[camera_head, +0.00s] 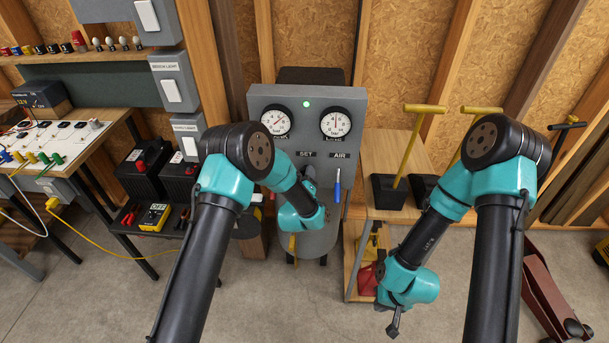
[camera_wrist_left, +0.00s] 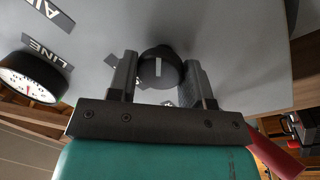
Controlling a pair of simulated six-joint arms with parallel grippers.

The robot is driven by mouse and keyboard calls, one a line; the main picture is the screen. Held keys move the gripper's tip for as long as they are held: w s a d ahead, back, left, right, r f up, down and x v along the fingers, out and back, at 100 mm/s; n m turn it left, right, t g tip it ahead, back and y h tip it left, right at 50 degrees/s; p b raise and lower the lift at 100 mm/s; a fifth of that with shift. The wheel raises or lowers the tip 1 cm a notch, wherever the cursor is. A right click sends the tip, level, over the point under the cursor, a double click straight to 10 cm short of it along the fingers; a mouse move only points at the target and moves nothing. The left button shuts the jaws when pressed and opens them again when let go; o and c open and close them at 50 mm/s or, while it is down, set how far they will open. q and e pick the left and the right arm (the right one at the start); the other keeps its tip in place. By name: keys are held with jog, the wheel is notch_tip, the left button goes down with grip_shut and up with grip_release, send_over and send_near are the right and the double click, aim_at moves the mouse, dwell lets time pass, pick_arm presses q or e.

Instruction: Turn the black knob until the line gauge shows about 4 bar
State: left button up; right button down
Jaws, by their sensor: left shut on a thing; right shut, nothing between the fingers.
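The grey gauge panel (camera_head: 320,97) stands upright ahead of me. The black knob (camera_wrist_left: 158,68) has a white line mark and is on the panel face; in the head view my left gripper mostly hides it below the SET label (camera_head: 306,154). My left gripper (camera_head: 308,181) is at the knob, with one finger on each side, shut on it. The line gauge (camera_head: 336,122) is the right dial, also partly in the left wrist view (camera_wrist_left: 33,78); its needle points roughly upward, its exact value too small to read. My right gripper (camera_head: 393,327) is shut and empty, low over the floor.
A second gauge (camera_head: 276,121) is at the panel's left, with a green lamp (camera_head: 306,104) between the dials. A blue-handled part (camera_head: 337,186) hangs under the AIR label. A wooden stand (camera_head: 392,150) with yellow T-handles is to the right; black batteries (camera_head: 142,172) are to the left.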

dwell(0.3)
pick_arm(q)
jog(key=o, duration=0.9)
jog(key=shift+s, duration=0.1)
jog(key=v, duration=1.7)
jog(key=shift+s, duration=0.15)
jog(key=s+a+f+m+g, duration=0.2)
jog(key=s+a+f+g, duration=0.2)
jog(key=a+f+g, duration=0.55)
jog(key=s+a+f+g, duration=0.2)
jog(key=s+a, duration=0.1)
jog(key=s, duration=0.2)
jog(key=s+a+f+m+g, duration=0.1)
jog(key=s+a+f+g, duration=0.1)
jog(key=s, duration=0.4)
jog(key=s+a+f+g, duration=0.2)
jog(key=s+a+g, duration=0.2)
jog(key=s, duration=0.1)
jog(key=shift+s+a+m+g, duration=0.25)
jog(key=shift+s+a+m, duration=0.05)
jog(key=shift+s+m, duration=0.1)
